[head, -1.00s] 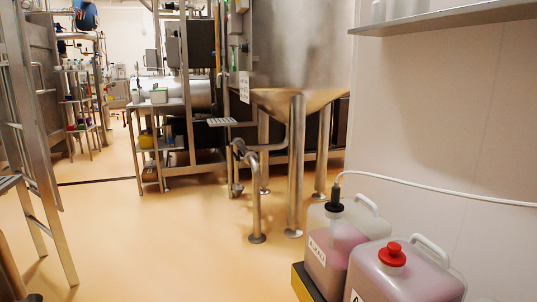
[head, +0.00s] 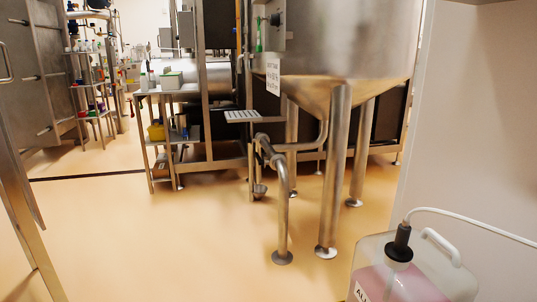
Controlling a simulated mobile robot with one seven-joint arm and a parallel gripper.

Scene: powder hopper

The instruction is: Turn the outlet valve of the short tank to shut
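A large steel tank (head: 350,40) with a cone-shaped bottom stands on several legs at the right of the middle in the head view. Bent steel pipework (head: 283,205) stands on the floor in front of it, with a joint or fitting (head: 265,150) near its top. I cannot tell whether that fitting is the outlet valve. A small white sign (head: 273,76) hangs on the tank's left side; its text is too small to read. My gripper is not in view.
A canister of pink liquid (head: 400,285) with a black cap and white hose stands at bottom right, beside a white wall (head: 475,130). A metal ladder (head: 30,215) stands at left. A shelved cart (head: 165,130) stands behind. The orange floor between is clear.

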